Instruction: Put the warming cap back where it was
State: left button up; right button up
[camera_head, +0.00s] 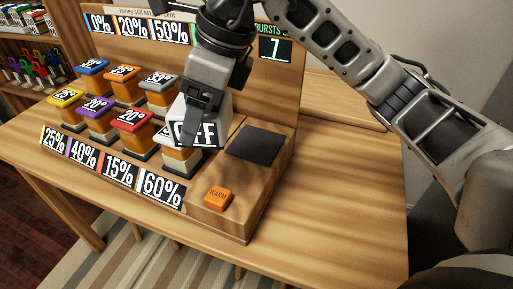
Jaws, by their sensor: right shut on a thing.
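My right gripper (200,117) points down and is shut on a white block-shaped cap (214,128) marked "OFF", which I take to be the warming cap. I cannot tell whether the cap touches the jar. To the right is a wooden warmer box with a dark square pad (255,145) and an orange "WARM" button (218,197). The pad is bare. My left gripper is not in view.
Several jars with coloured percent lids, such as the red one (133,121) and the grey one (160,80), stand left of the cap. Percent labels (162,188) line the front. A sign showing 7 (276,49) is behind. The table's right side (350,190) is clear.

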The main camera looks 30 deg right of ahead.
jog(key=m, duration=0.1)
jog(key=r+m, duration=0.1)
jog(key=shift+m+t+h, duration=0.4)
jog(key=shift+w+d+f+b, duration=0.1)
jog(key=shift+w+d+b, duration=0.1)
jog(key=shift+b, duration=0.1)
jog(key=w+d+f, duration=0.1)
jog(key=d+f, duration=0.1)
jog(key=d, duration=0.1)
jog(key=w+d+f, duration=0.2)
jog(key=d+f, duration=0.1)
jog(key=d, duration=0.1)
jog(key=w+d+f, duration=0.2)
jog(key=d+f, duration=0.1)
jog(key=d, duration=0.1)
jog(key=shift+w+f+b, duration=0.1)
jog(key=shift+f+b, duration=0.05)
jog(key=shift+b, duration=0.2)
jog(key=shift+w+d+f, duration=0.15)
jog(key=shift+d+f, duration=0.2)
jog(key=shift+f, duration=0.1)
jog(key=shift+w+d+f, duration=0.1)
jog(key=shift+f, duration=0.8)
jog(key=shift+w+d+f, duration=0.1)
jog(key=shift+f, duration=0.75)
